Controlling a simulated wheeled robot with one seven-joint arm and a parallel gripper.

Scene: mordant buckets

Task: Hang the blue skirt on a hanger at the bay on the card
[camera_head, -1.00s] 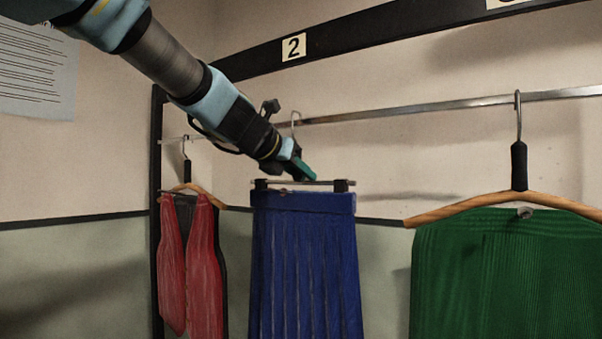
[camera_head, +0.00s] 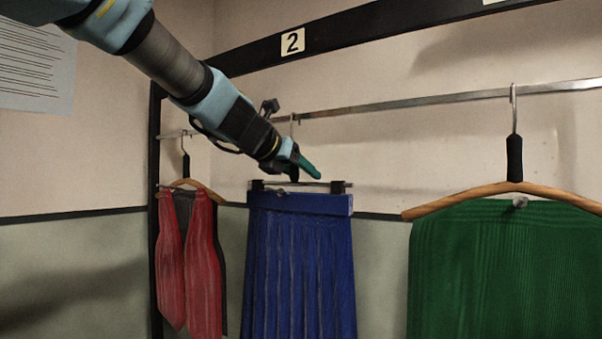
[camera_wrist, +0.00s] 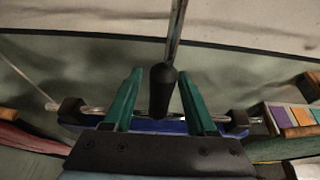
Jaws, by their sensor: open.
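The blue skirt (camera_head: 300,262) hangs from a clip hanger (camera_head: 338,186) on the metal rail, under the sign 2 (camera_head: 292,42). The hanger's hook meets the rail just behind my gripper (camera_head: 306,168). In the wrist view the green fingers of my gripper (camera_wrist: 160,105) stand apart on either side of the hanger's black grip (camera_wrist: 162,92), with gaps at both sides. The skirt's blue waistband (camera_wrist: 150,126) shows below the fingers. A white card with printed lines (camera_head: 36,66) is on the left wall; its text is too small to read.
A red vest (camera_head: 190,265) hangs on a wooden hanger at the left, close to the skirt. A green garment (camera_head: 505,265) hangs on a wooden hanger (camera_head: 455,200) at the right. The rail (camera_head: 430,102) is bare between the skirt and the green garment.

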